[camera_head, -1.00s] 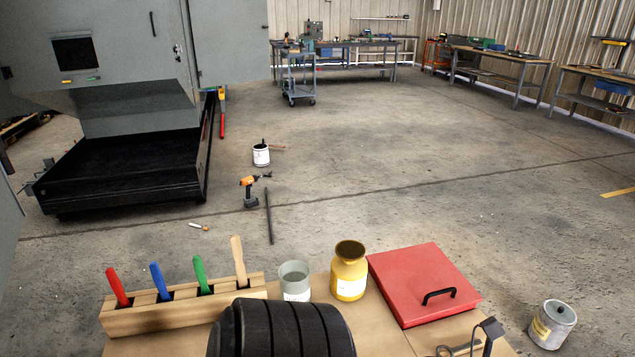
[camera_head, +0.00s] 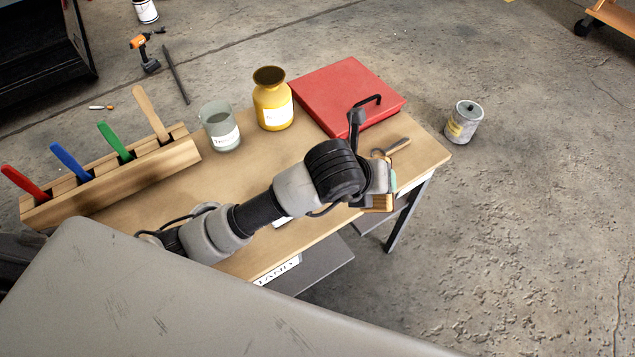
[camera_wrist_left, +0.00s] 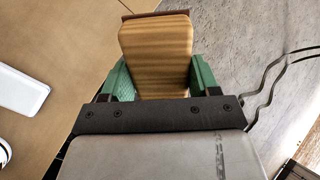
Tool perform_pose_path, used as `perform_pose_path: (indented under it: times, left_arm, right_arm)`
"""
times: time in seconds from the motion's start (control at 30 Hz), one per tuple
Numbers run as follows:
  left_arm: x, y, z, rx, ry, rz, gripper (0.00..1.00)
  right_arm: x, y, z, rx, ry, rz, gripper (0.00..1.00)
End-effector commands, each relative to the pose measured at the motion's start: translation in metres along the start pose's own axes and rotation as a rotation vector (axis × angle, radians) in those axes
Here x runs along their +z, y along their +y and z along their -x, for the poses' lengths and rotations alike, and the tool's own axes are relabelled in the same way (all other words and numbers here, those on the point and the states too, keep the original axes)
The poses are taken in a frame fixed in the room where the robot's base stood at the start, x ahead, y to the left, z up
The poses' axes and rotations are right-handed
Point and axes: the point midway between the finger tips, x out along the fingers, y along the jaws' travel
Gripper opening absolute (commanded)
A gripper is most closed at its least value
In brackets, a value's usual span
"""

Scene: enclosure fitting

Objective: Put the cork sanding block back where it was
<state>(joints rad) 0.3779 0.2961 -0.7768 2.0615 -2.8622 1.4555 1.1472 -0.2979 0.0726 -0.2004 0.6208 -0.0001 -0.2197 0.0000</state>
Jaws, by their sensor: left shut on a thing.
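My left gripper (camera_head: 385,188) reaches over the right part of the wooden workbench top (camera_head: 250,180). It is shut on a tan-brown, striped block, which I take for the cork sanding block (camera_head: 379,203). In the left wrist view the block (camera_wrist_left: 156,50) sits between the two green fingers of the gripper (camera_wrist_left: 158,82), with a thin reddish-brown strip at its far end. In the head view the block is at the bench's front right edge, mostly hidden by the gripper. I cannot tell whether it touches the bench. My right gripper is not in view.
A wooden rack (camera_head: 110,180) with coloured handles is at left. A small tool (camera_head: 397,146) lies just beyond the gripper. A paint can (camera_head: 464,122) stands on the floor.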

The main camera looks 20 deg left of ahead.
Motion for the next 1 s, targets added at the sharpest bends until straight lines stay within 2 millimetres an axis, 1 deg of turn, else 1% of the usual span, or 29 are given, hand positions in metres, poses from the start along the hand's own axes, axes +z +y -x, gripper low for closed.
perform_pose_path:
  times: [0.03,0.07,0.2,0.3,0.37,0.47,0.57,0.67,0.9,1.0]
  left_arm:
    - [-0.001,-0.004,-0.008,0.086,0.027,0.041,0.42]
    - [-0.003,-0.004,-0.013,0.144,0.051,0.081,0.42]
    - [-0.006,0.004,-0.026,0.401,0.168,0.318,0.42]
    - [0.0,0.014,-0.026,0.522,0.237,0.486,0.42]
    - [0.005,0.018,-0.024,0.567,0.265,0.561,0.42]
    - [0.011,0.024,-0.021,0.605,0.289,0.64,0.42]
    - [0.017,0.036,-0.024,0.619,0.298,0.67,0.42]
    - [0.025,0.057,-0.031,0.621,0.3,0.673,0.42]
    - [0.045,0.113,-0.053,0.619,0.299,0.671,0.42]
    - [0.051,0.13,-0.06,0.617,0.299,0.67,0.42]
  right_arm:
    - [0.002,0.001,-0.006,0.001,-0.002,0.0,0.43]
    - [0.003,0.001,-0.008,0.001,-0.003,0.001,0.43]
    - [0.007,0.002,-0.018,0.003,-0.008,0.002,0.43]
    - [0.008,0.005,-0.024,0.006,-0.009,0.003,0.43]
    - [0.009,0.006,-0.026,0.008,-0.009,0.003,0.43]
    - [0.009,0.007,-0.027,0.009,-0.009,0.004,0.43]
    - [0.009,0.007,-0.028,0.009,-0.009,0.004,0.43]
    - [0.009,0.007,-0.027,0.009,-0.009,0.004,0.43]
    - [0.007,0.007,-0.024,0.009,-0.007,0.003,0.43]
    - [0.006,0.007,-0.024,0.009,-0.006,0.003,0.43]
